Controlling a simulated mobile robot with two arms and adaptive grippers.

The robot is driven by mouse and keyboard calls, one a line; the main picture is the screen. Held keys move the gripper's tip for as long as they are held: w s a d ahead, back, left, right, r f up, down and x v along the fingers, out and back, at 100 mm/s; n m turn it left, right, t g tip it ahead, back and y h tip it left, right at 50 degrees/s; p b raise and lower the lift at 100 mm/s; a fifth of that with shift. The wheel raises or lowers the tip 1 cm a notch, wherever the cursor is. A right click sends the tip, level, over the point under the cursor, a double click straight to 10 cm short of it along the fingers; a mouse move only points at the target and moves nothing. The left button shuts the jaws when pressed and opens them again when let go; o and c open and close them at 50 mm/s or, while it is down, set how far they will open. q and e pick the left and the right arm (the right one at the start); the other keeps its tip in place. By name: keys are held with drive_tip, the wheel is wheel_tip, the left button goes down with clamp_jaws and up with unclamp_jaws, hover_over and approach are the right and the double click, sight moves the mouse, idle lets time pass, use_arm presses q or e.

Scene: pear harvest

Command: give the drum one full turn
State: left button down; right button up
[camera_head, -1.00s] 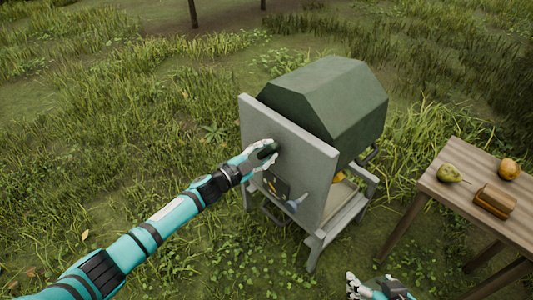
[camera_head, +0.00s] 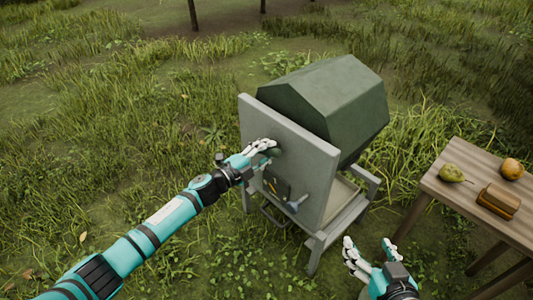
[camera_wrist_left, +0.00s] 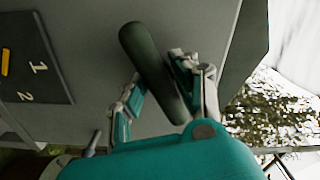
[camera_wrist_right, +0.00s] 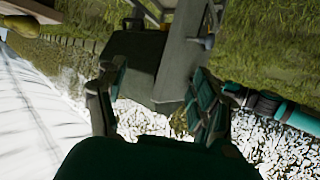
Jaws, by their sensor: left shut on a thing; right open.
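The dark green faceted drum (camera_head: 325,105) sits in a grey wooden stand behind a flat grey front panel (camera_head: 312,175). My left gripper (camera_head: 268,149) is at the panel's outer face. In the left wrist view, a dark green rounded handle (camera_wrist_left: 146,50) stands out from the panel, and my left gripper (camera_wrist_left: 160,92) has its fingers on both sides of it, shut on it. My right gripper (camera_head: 369,247) is open and empty, low in front of the stand and apart from it. The right wrist view shows its spread fingers (camera_wrist_right: 158,85).
A numbered plate (camera_wrist_left: 32,60) and a blue-grey lever (camera_head: 297,203) are on the panel below the handle. A wooden table (camera_head: 447,185) at right holds a green pear (camera_head: 452,173), an orange-yellow fruit (camera_head: 511,168) and a brown block-like object (camera_head: 498,201). Grass surrounds the stand.

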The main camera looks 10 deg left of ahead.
use_arm(q)
drive_tip(key=shift+m, duration=0.6)
use_arm(e)
drive_tip(key=shift+w+a+r+t, duration=0.25)
drive_tip(key=shift+w+r+t, duration=0.25)
drive_tip(key=shift+r, duration=0.35)
use_arm(q)
drive_tip(key=m+b, duration=0.2)
drive_tip(key=m, duration=0.3)
drive_tip(key=shift+m, duration=0.3)
use_arm(e)
wheel_tip(320, 180, up, 9)
drive_tip(key=w+a+t+y, duration=0.1)
drive_tip(key=t+y, duration=0.1)
drive_tip(key=t, duration=0.3)
drive_tip(key=shift+w+a+f+t, duration=0.15)
drive_tip(key=shift+w+a+t, duration=0.05)
drive_tip(key=shift+a+t, duration=0.15)
